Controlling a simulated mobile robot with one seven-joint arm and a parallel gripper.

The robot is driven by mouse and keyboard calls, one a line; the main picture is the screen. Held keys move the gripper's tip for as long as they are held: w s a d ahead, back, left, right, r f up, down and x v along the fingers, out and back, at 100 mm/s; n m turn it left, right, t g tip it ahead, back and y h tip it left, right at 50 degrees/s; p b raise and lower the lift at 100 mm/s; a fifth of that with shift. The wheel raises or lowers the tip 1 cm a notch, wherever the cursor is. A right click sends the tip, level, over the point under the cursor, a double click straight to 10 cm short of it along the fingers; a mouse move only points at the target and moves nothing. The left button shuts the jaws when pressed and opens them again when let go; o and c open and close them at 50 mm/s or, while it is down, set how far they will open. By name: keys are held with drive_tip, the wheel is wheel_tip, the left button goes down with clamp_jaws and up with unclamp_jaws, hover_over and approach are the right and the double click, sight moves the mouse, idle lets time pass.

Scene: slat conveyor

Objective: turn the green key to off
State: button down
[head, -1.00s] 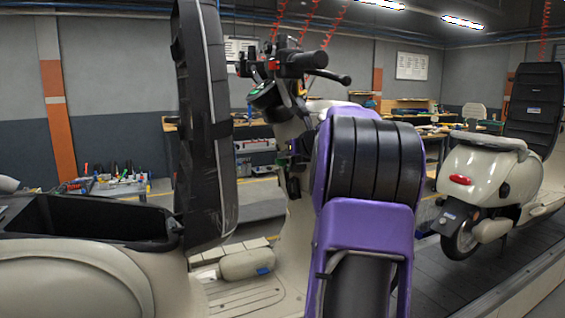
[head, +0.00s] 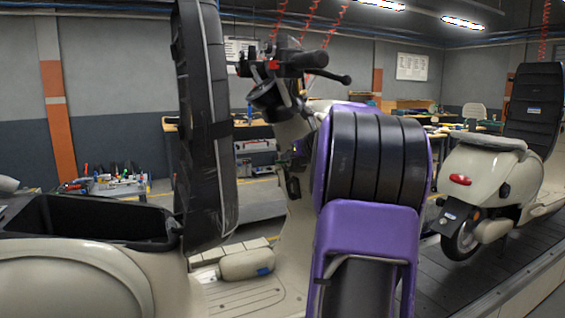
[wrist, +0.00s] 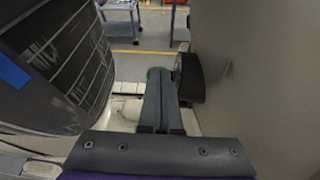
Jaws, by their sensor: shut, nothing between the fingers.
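In the head view my purple arm covers the gripper. The scooter's instrument panel (head: 266,92) under the handlebar looks dark. The key's exact angle is hidden.
The near scooter's tall black seat back (head: 205,130) stands left of my arm, with an open black storage bin (head: 85,222) beside it. Another beige scooter (head: 485,180) stands on the conveyor at right. The handlebar (head: 300,62) reaches above my arm.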

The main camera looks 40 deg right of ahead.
drive_tip(key=r+v, duration=0.1)
drive_tip(key=v, duration=0.6)
drive_tip(key=shift+w, duration=0.2)
idle(0.4)
drive_tip(key=shift+a, duration=0.1)
idle(0.4)
